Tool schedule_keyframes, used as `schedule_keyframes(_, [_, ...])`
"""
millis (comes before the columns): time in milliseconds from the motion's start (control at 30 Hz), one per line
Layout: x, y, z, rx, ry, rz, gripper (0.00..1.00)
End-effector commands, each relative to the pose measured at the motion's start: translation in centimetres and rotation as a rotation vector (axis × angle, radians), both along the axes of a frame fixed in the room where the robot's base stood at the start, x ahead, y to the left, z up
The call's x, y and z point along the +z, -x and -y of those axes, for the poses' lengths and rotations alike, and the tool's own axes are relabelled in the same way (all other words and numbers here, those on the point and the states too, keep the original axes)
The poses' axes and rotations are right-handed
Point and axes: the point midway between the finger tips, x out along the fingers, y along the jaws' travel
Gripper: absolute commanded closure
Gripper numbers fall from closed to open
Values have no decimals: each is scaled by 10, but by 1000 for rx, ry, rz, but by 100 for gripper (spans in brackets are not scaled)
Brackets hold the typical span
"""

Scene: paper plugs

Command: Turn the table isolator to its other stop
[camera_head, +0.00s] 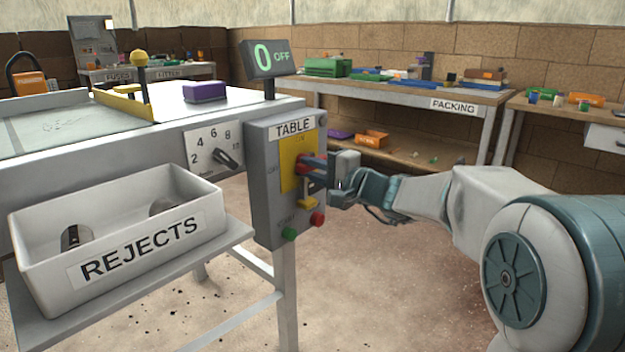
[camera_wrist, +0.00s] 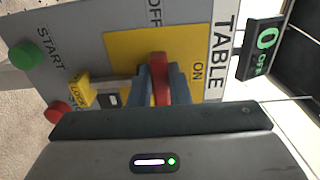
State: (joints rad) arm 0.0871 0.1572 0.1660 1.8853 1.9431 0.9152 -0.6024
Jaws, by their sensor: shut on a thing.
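The table isolator is a red handle (camera_head: 306,165) on a yellow plate (camera_head: 288,163) on the grey box labelled TABLE (camera_head: 262,200). In the wrist view the red handle (camera_wrist: 159,72) lies in line with the OFF mark, with the ON mark a quarter turn away. My gripper (camera_head: 318,172) reaches in from the right and is shut on the handle, with a blue-grey finger on each side in the wrist view (camera_wrist: 161,88). The display (camera_head: 266,58) above the box reads 0 OFF. My gripper hides part of the box's right side.
Below the handle are a yellow lock tab (camera_head: 307,203), a green START button (camera_head: 289,234) and a red button (camera_head: 317,218). A numbered dial (camera_head: 213,148) and a REJECTS bin (camera_head: 130,285) are at left. The PACKING bench (camera_head: 400,92) stands behind. Floor before the box is open.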

Motion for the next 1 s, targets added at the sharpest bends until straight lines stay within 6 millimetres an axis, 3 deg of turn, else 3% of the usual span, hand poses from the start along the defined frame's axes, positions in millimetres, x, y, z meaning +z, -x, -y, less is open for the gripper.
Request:
schedule_keyframes(567, [-2,0,0,1,16,15,100])
schedule_keyframes(600, [-2,0,0,1,16,15,72])
schedule_keyframes(633, [-2,0,0,1,16,15,64])
schedule_keyframes(1000, [0,3,3,0,14,16,62])
